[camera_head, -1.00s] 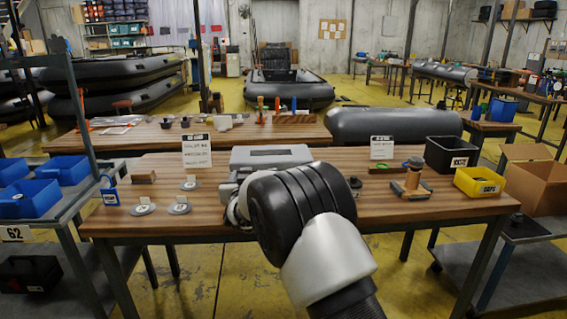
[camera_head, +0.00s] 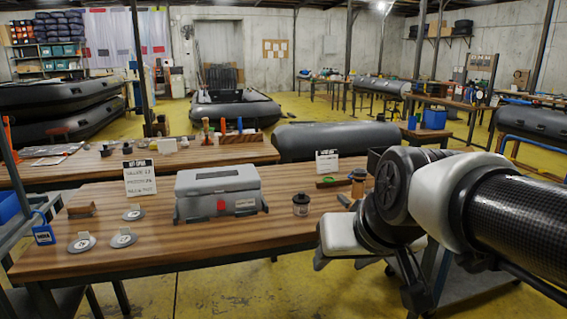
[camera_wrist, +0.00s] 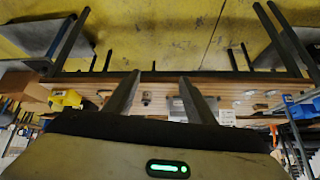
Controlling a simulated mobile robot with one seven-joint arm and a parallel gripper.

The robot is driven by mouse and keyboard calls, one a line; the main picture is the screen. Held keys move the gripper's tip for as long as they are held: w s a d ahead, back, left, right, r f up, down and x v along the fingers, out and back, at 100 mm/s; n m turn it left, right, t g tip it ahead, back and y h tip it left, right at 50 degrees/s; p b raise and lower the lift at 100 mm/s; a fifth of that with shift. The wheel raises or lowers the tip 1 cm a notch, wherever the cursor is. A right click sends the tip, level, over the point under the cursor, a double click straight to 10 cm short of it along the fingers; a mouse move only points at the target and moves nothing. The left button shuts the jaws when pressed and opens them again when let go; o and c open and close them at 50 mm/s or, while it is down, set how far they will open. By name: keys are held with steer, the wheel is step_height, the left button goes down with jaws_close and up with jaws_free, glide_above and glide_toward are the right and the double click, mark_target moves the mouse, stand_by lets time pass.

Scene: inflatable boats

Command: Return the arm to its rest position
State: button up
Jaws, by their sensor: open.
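My arm (camera_head: 400,200) is folded at the right of the head view, in front of the right end of the wooden table (camera_head: 150,240). My gripper (camera_wrist: 159,76) shows in the wrist view with its two fingers spread and nothing between them. The wrist view looks upside down towards the table edge and the yellow floor.
A grey case (camera_head: 218,192), a dark jar (camera_head: 301,204), several discs and a sign (camera_head: 139,177) stand on the table. Yellow floor (camera_head: 220,290) shows in front of the table.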

steer(key=s+d+f+m+g+h, duration=0.1)
steer(key=s+d+f, duration=0.3)
steer(key=s, duration=0.5)
step_height(320, 180, up, 27)
steer(key=p, duration=2.6)
steer(key=shift+s+d+g, duration=0.15)
steer(key=shift+s+g, duration=0.15)
steer(key=shift+s, duration=0.05)
steer(key=shift+f, duration=0.1)
steer(key=shift+c, duration=0.3)
